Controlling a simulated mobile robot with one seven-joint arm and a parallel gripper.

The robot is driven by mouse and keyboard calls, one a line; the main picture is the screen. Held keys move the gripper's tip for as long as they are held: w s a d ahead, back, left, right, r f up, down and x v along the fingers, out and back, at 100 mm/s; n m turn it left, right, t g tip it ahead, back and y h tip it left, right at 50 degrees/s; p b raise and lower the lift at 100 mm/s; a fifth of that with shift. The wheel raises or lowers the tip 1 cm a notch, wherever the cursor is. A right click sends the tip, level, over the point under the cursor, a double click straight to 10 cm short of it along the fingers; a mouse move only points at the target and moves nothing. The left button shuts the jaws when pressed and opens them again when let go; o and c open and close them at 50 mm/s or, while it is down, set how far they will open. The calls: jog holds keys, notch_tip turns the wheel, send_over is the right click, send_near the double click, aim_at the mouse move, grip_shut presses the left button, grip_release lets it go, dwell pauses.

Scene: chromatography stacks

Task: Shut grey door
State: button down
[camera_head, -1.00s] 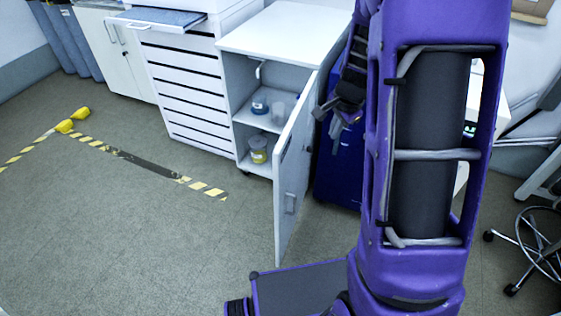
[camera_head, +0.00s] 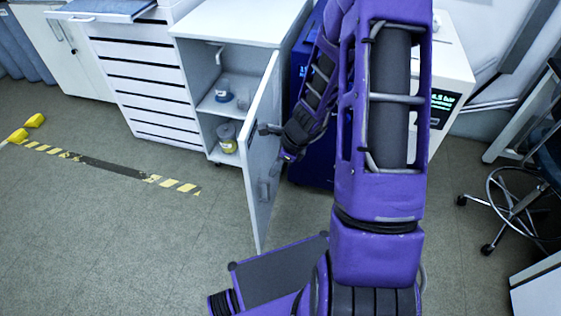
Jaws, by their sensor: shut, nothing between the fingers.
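The grey door (camera_head: 262,165) belongs to the low white cabinet and stands open, swung out from the cabinet's right front edge toward me. A grey handle (camera_head: 266,190) shows on the lower part of its visible face. My gripper (camera_head: 264,129) is at the end of my purple arm, to the right of the door.
A white drawer unit (camera_head: 143,75) stands left of the cabinet. A dark blue unit (camera_head: 313,172) stands behind my arm. A wheeled stool (camera_head: 515,205) is at right. Yellow-black floor tape (camera_head: 172,184) lies front left. The floor left of the door is clear.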

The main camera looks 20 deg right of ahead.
jog(key=shift+w+a+f, duration=0.25)
jog(key=shift+w+a, duration=0.15)
jog(key=shift+a, duration=0.25)
jog(key=shift+w+a+f, duration=0.25)
jog(key=shift+w+a, duration=0.2)
jog(key=shift+a, duration=0.2)
jog(key=shift+w+a+f, duration=0.25)
jog(key=shift+w+a, duration=0.15)
jog(key=shift+a, duration=0.25)
